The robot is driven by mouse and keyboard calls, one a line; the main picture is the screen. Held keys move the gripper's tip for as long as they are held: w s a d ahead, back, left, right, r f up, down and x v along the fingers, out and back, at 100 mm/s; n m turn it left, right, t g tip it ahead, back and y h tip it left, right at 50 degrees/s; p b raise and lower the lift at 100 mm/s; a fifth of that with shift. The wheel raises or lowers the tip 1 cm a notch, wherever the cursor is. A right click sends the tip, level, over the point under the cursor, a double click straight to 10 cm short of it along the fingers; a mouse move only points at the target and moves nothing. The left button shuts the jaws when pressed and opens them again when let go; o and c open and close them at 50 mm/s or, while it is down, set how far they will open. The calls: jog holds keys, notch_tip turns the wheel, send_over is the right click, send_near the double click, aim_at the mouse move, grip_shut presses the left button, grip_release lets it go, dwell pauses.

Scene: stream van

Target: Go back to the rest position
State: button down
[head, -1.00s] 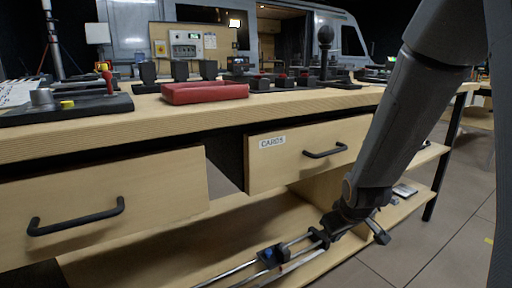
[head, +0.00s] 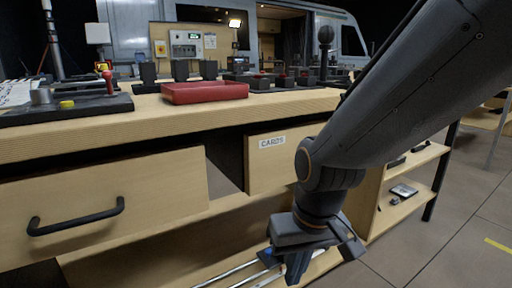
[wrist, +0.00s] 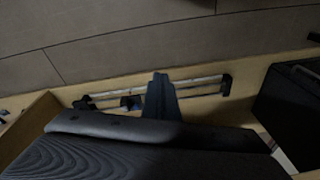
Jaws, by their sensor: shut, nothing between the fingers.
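My gripper (head: 292,268) hangs at the end of my arm in front of the wooden workbench, low, near its lower shelf. It points downward, and its fingers are together with nothing between them. In the wrist view the dark fingers (wrist: 161,98) show over the metal rods on the shelf. I cannot tell from the picture how far above the rods they are.
The left drawer (head: 110,195) and the drawer labelled CARDS (head: 272,142) are in the bench front, close to my arm. Metal rods (wrist: 110,94) lie on the lower shelf. A red tray (head: 205,92) sits on the benchtop. Floor (head: 440,240) is open at the right.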

jog(key=s+a+r+n+g, duration=0.1)
jog(key=s+a+r+n, duration=0.25)
jog(key=s+a, duration=0.5)
jog(key=d+r+m+p, duration=0.3)
jog(key=d+r+p, duration=0.7)
jog(key=p, duration=0.7)
jog(key=s+d+r+m+h+p, duration=0.1)
jog(key=d+r+m+p, duration=0.2)
jog(key=d+r+p, duration=0.7)
notch_tip(320, 180, up, 7)
jog(key=p, duration=0.8)
jog(key=shift+s+d+g, duration=0.2)
jog(key=shift+s+g, duration=0.05)
jog(key=shift+g, duration=0.05)
